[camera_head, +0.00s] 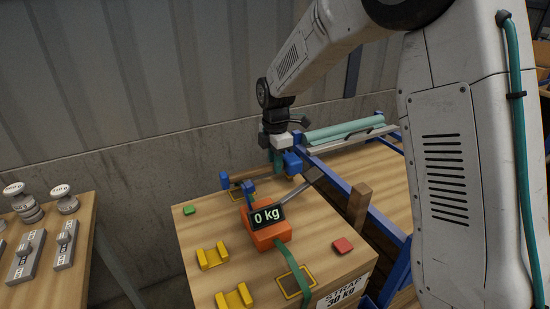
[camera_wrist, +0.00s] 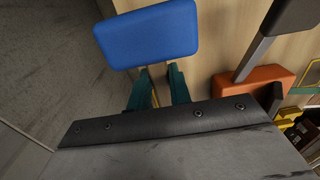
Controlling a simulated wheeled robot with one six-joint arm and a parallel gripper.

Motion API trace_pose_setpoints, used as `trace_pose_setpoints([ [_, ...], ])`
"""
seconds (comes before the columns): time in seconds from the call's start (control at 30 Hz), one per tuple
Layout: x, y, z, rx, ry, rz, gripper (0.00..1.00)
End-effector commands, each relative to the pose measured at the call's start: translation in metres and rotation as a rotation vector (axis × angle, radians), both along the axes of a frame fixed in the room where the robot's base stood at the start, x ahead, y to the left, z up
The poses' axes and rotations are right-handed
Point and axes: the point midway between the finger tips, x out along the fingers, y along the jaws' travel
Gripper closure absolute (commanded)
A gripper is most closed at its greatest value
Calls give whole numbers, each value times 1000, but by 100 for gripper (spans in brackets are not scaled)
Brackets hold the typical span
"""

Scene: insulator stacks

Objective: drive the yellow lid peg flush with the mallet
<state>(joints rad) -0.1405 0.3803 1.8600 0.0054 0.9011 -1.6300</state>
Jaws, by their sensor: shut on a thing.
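My gripper (camera_wrist: 160,88) has its teal fingers closed below a blue block (camera_wrist: 146,33), which looks like the mallet's head. In the head view the blue block (camera_head: 292,161) hangs above the far part of the crate's wooden lid (camera_head: 315,255), apart from it. The mallet's handle is mostly hidden between the fingers. I cannot make out a yellow peg in either view. A green square peg (camera_head: 189,210) sits at the lid's left and a red one (camera_head: 343,245) at its right. Two yellow cradles (camera_head: 212,256) on the near left are empty.
An orange ratchet (camera_head: 270,235) with a raised grey lever (camera_head: 314,175) stands mid-lid, its display reading 0 kg. A green strap (camera_head: 292,268) runs over the near edge. Blue rails (camera_head: 345,185) stand right.

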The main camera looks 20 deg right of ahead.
Motion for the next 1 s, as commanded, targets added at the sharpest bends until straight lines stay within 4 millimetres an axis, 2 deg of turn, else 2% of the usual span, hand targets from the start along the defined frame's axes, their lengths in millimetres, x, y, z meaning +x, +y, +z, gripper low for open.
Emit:
trace_pose_setpoints([
  [0.23, 0, 0, 0, 0, -1, 0, 100],
  [0.27, 0, 0, 0, 0, -1, 0, 83],
  [0.3, 0, 0, 0, 0, -1, 0, 94],
  [0.33, 0, 0, 0, 0, -1, 0, 100],
  [0.53, 0, 0, -4, 0, 1, 0, 100],
  [1.0, 0, 0, -37, 0, 0, 0, 100],
])
